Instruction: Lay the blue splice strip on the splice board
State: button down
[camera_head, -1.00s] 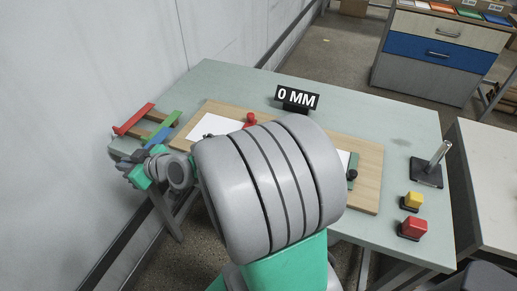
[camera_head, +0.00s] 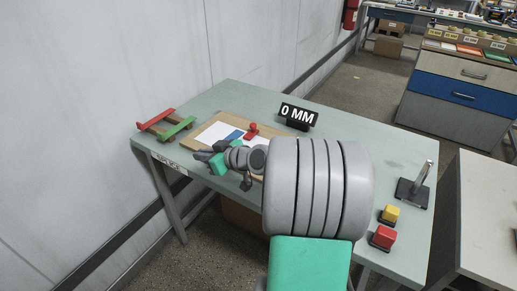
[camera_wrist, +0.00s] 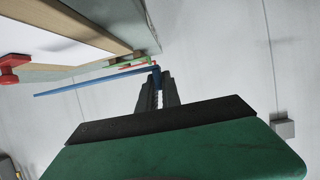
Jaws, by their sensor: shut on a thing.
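The blue splice strip (camera_wrist: 95,82) is held at one end between the fingers of my gripper (camera_wrist: 157,88) and juts out to the left in the wrist view. In the head view the strip (camera_head: 231,136) shows in front of the white paper. My gripper (camera_head: 206,153) is near the front left edge of the wooden splice board (camera_head: 232,115). White paper (camera_head: 212,131) and a red knob (camera_head: 251,130) are on the board. I cannot tell whether the strip touches the board.
A rack at the table's left end holds a red strip (camera_head: 157,119) and a green strip (camera_head: 178,129). A "0 MM" sign (camera_head: 298,115) stands behind the board. A metal post (camera_head: 419,184), a yellow button (camera_head: 389,214) and a red button (camera_head: 383,237) are at the right. A wall runs along the left.

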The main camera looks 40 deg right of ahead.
jog(key=s+d, duration=0.3)
jog(key=d, duration=0.4)
jog(key=s+d+b, duration=0.1)
jog(key=s+d, duration=0.2)
jog(key=d, duration=0.5)
jog(key=shift+d+n+y, duration=0.2)
jog(key=shift+n+y, duration=0.1)
jog(key=shift+s+f+b, duration=0.15)
jog(key=shift+f+b, duration=0.05)
jog(key=shift+b, duration=0.1)
notch_tip(320, 180, down, 6)
jog(key=b, duration=0.5)
jog(key=shift+f+b, duration=0.15)
jog(key=shift+b, duration=0.15)
jog(key=shift+f+b, duration=0.8)
jog(key=shift+b, duration=0.1)
jog(key=c, duration=1.5)
grip_release()
jog(key=shift+o, duration=0.2)
